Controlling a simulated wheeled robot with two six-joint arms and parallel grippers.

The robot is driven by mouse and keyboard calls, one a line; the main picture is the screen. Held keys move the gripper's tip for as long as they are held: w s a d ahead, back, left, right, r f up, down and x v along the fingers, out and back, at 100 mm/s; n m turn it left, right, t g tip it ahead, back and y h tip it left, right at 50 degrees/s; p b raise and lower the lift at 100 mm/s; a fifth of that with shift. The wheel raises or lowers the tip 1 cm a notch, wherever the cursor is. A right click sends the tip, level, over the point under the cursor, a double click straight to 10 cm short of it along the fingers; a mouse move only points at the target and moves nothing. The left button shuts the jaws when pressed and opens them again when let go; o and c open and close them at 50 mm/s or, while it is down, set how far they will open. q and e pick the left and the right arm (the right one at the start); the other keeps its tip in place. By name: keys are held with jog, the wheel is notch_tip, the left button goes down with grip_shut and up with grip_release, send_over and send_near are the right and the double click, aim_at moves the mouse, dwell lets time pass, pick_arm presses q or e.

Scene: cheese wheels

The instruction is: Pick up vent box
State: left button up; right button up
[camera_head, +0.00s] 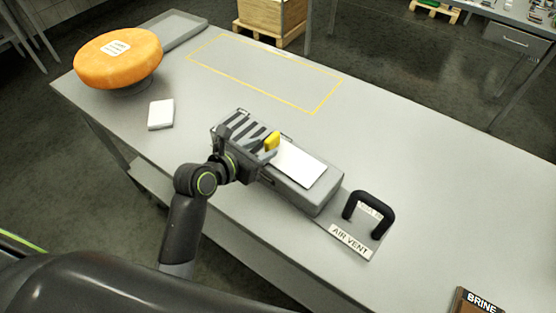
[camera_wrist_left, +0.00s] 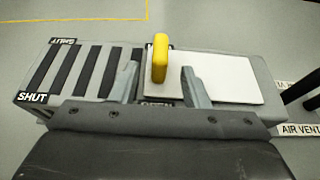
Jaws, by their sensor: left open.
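The vent box (camera_head: 300,186) is a long grey box lying on the table, with dark slats at its left end, a white plate (camera_head: 299,164) on top and a yellow tab (camera_head: 272,141). In the left wrist view the box (camera_wrist_left: 255,70) carries a SHUT label at its left end, and the yellow tab (camera_wrist_left: 160,58) stands up beside the white plate. My left gripper (camera_wrist_left: 162,68) is open over the box, with one finger on each side of the tab; contact cannot be told. The gripper and wrist (camera_head: 240,152) hide part of the box. My right gripper is not in view.
A black handle (camera_head: 386,220) and an AIR VENT label (camera_head: 350,242) are right of the box. An orange cheese wheel (camera_head: 118,58), a white block (camera_head: 160,114) and a grey tray (camera_head: 178,28) are at left. A yellow outlined area (camera_head: 262,68) is empty. A BRINE sign (camera_head: 481,300) is lower right.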

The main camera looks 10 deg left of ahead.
aim_at(265, 146)
pick_arm(q)
jog(key=shift+x, duration=1.8)
jog(key=shift+c, duration=0.4)
grip_shut()
jog(key=shift+r, duration=0.1)
